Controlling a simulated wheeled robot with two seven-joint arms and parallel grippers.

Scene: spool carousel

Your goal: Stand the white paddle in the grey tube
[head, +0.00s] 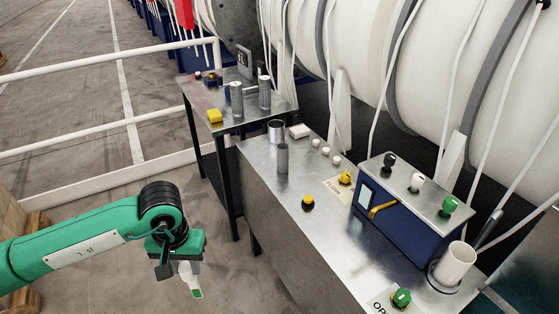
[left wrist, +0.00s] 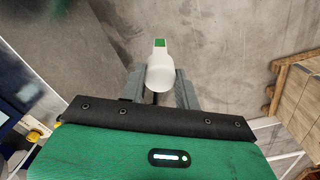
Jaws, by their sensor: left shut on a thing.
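The white paddle (head: 190,272) has a green patch near its lower end. My left gripper (head: 182,256) is shut on it and holds it over open floor, left of the metal bench, with its green end pointing down. In the left wrist view the white paddle (left wrist: 160,72) sticks out between the fingers of the left gripper (left wrist: 158,92). An open-topped grey tube (head: 276,131) stands upright at the far end of the bench, well away from the paddle. A narrower grey cylinder (head: 283,160) stands just in front of it. My right gripper is out of view.
The metal bench (head: 270,205) carries a blue control box (head: 405,225), a white cup-like cylinder (head: 455,264) and yellow and green knobs. White rails run at left; floor around the paddle is clear.

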